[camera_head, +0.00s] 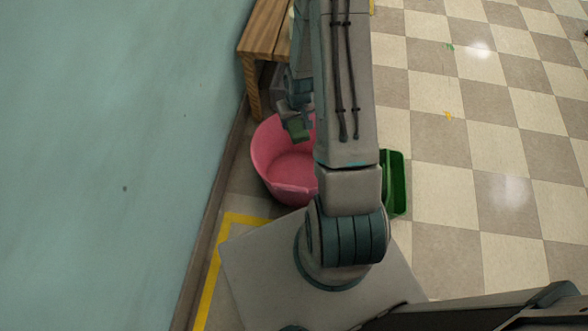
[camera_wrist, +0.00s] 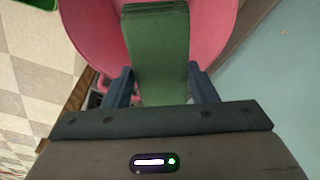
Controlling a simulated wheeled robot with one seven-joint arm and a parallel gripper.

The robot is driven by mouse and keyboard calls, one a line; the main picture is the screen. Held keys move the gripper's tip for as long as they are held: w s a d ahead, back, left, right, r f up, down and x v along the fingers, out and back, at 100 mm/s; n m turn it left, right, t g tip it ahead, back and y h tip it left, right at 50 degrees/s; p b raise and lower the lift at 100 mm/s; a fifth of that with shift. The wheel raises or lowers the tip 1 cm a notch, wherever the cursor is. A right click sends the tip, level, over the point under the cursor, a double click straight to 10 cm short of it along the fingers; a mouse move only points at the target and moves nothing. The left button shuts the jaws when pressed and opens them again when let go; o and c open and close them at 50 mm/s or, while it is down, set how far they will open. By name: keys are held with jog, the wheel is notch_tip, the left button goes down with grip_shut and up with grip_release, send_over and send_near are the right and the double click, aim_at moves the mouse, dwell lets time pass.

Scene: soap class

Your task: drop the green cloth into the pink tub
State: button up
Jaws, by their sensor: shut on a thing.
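The pink tub (camera_head: 285,168) stands on the floor by the wall, partly hidden behind my arm in the head view. It also shows in the wrist view (camera_wrist: 222,28), filling the upper middle. The green cloth (camera_wrist: 158,60) is a folded dark green strip between my fingers. It shows small in the head view (camera_head: 298,128), over the tub's upper part. My gripper (camera_wrist: 158,88) is shut on the cloth, with a blue finger on each side. In the wrist view the cloth's far end lies against the tub's pink inside. I cannot tell whether it touches the tub.
A wooden bench (camera_head: 262,28) stands beyond the tub along the blue-green wall (camera_head: 110,120). A green container (camera_head: 396,183) stands on the floor to the right of the tub, partly behind my arm. The checkered floor (camera_head: 490,150) on the right is mostly clear, with small scraps.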

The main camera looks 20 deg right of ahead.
jog(key=d+f+b, duration=0.3)
jog(key=f+b, duration=0.7)
jog(key=f, duration=0.1)
jog(key=shift+d+f, duration=0.15)
jog(key=shift+d, duration=0.2)
jog(key=shift+s, duration=0.1)
jog(key=o, duration=1)
jog(key=r+p, duration=0.1)
jog(key=r, duration=0.3)
jog(key=s+r+p, duration=0.1)
jog(key=r+p, duration=0.1)
jog(key=r, duration=0.3)
jog(key=s+r+p, duration=0.1)
jog(key=r+p, duration=0.1)
jog(key=r, duration=0.2)
jog(key=shift+r, duration=0.35)
